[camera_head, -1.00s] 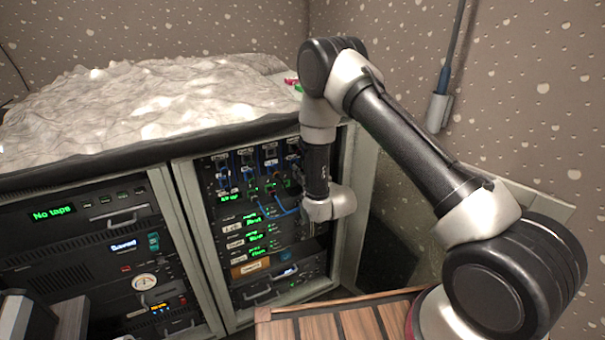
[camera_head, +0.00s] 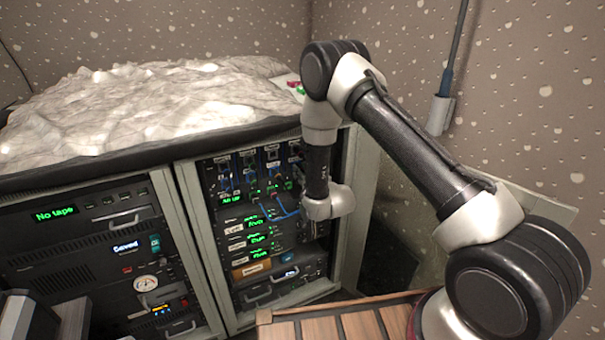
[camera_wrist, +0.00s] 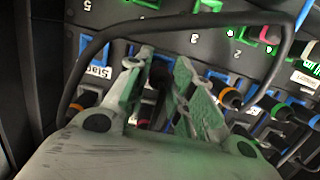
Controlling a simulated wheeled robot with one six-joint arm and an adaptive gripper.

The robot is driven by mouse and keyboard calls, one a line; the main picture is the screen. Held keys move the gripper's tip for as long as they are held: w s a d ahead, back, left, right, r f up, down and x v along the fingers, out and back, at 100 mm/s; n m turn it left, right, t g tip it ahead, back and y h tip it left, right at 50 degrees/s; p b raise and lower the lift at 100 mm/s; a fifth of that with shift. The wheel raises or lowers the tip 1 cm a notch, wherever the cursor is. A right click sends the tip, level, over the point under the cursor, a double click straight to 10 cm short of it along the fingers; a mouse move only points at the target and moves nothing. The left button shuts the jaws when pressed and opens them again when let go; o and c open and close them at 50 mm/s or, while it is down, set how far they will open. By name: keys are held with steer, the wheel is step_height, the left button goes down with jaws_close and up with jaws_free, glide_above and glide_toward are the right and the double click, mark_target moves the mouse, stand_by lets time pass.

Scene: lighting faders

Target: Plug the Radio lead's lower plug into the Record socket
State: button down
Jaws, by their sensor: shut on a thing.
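My gripper (camera_wrist: 158,95) shows in the wrist view with its two grey-green fingers close together in front of the socket panel. It is shut on a dark plug, mostly hidden between the fingers. A black lead (camera_wrist: 150,22) arches over the fingers and down the left side; I cannot tell which end the held plug belongs to. The patch panel (camera_head: 255,185) stands in the right rack bay, with blue leads (camera_head: 280,212) hanging from it in the head view. There my wrist hides the gripper and the held plug. I cannot read a Record or Radio label.
Other plugs sit in the panel close to my fingers: an orange-ringed one (camera_wrist: 230,97) at right and another (camera_wrist: 86,98) at left. A wooden top (camera_head: 335,325) lies in front of the rack.

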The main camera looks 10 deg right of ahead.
steer(key=shift+w, duration=0.15)
steer(key=c, duration=1.2)
jaws_free()
steer(key=shift+a, duration=0.1)
steer(key=shift+o, duration=0.2)
